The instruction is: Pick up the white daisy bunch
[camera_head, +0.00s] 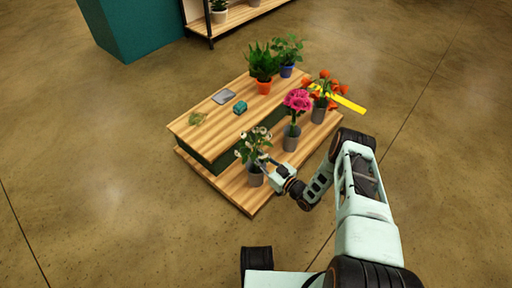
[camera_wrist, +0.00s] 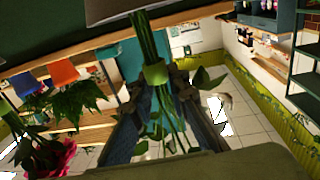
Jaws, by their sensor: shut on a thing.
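The white daisy bunch (camera_head: 254,145) stands at the front left corner of the lower wooden step, its blooms above a grey vase (camera_head: 256,176). My gripper (camera_head: 265,162) reaches in from the right at stem height, just above the vase. In the wrist view, which is upside down, my gripper (camera_wrist: 157,88) is shut on the daisy bunch's green stems (camera_wrist: 146,38), close to a light green band. The stems run to the grey vase (camera_wrist: 110,10) at the top edge; whether their ends are inside it is unclear. The blooms are hidden in the wrist view.
Pink flowers (camera_head: 298,100) in a grey vase and orange flowers (camera_head: 323,88) stand along the same step (camera_head: 237,190). The upper step holds two potted plants (camera_head: 263,65), a teal item (camera_head: 240,107), a grey tray (camera_head: 224,97) and a twine bundle (camera_head: 197,118).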

